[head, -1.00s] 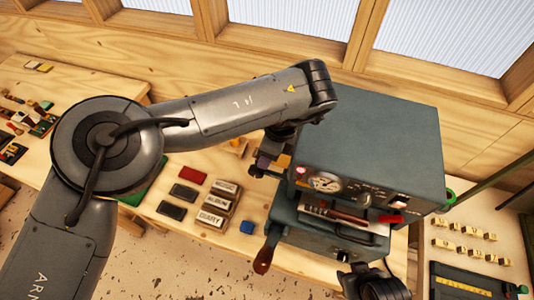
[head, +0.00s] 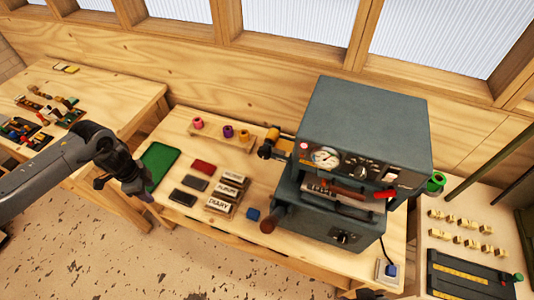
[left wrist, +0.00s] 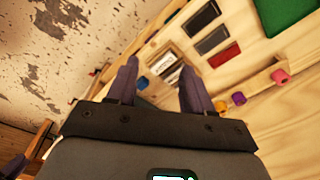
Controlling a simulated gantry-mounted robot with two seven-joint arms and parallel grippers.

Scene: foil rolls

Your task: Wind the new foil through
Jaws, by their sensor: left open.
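The grey foil machine (head: 365,120) stands on the middle bench. A yellow-orange foil roll (head: 270,140) sits at its left side and a green roll (head: 436,182) at its right. A pink roll (head: 198,122), a purple roll (head: 228,131) and an orange roll (head: 243,135) stand on a wooden rack; the left wrist view also shows the pink roll (left wrist: 280,76). My left gripper (left wrist: 160,85) is open and empty, away from the machine near the bench's front left.
A green mat (head: 160,165), dark and red pads, and lettered blocks (head: 222,195) lie left of the machine. The right bench holds brass-coloured type pieces (head: 460,230) and a dark tray (head: 470,275).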

